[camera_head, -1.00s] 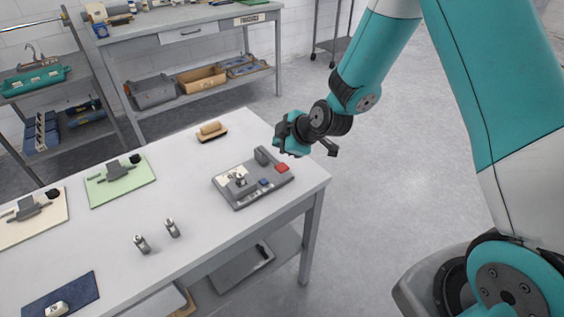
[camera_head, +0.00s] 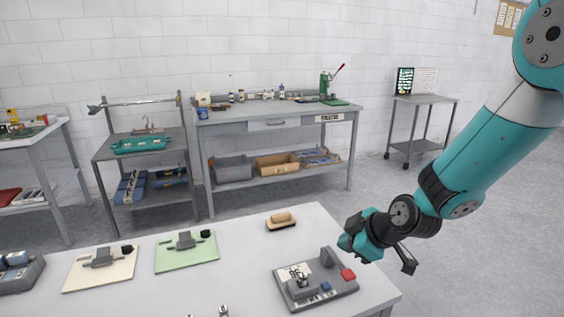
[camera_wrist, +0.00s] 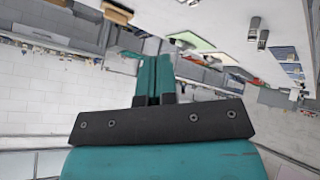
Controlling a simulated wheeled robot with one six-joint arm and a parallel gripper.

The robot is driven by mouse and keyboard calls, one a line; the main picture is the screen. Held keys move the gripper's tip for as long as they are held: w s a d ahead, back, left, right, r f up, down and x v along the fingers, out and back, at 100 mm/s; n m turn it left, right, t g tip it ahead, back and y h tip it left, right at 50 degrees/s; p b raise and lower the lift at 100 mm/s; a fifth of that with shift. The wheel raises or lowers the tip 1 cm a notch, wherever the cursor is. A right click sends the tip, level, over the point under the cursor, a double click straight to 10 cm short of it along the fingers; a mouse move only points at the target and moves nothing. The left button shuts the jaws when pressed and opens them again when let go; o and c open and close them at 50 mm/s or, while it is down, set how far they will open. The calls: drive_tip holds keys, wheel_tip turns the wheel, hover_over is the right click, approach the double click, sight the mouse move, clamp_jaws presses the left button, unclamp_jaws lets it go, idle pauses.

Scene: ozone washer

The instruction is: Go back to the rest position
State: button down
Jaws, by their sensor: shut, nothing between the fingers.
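My gripper (camera_head: 352,242) hangs in the air at the right end of the near white table (camera_head: 240,245), just above and right of a grey device (camera_head: 345,288) with a red and a blue button. In the wrist view the two fingers (camera_wrist: 155,72) are together, with nothing between them. The wrist view is upside down. My teal arm reaches in from the right.
The near table also holds a brown-handled brush (camera_head: 281,222), a green mat (camera_head: 188,256) and a cream mat (camera_head: 99,272) with grey fixtures. A workbench (camera_head: 270,115), a shelf rack (camera_head: 125,160) and a small side table (camera_head: 427,99) stand behind. Open floor lies between.

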drive_tip(key=s+r+m+g, duration=0.2)
drive_tip(key=s+r, duration=0.2)
drive_tip(key=s, duration=0.5)
drive_tip(key=s+a+r+m+g, duration=0.1)
drive_tip(key=s+r+m+g, duration=0.1)
drive_tip(key=s+r, duration=0.3)
drive_tip(key=s+r+m+g+h, duration=0.1)
drive_tip(key=s+r, duration=0.4)
drive_tip(key=s, duration=0.8)
drive_tip(key=shift+s+a+r+m+g, duration=0.15)
drive_tip(key=shift+a+r+m+g, duration=0.2)
drive_tip(key=shift+m+g, duration=0.45)
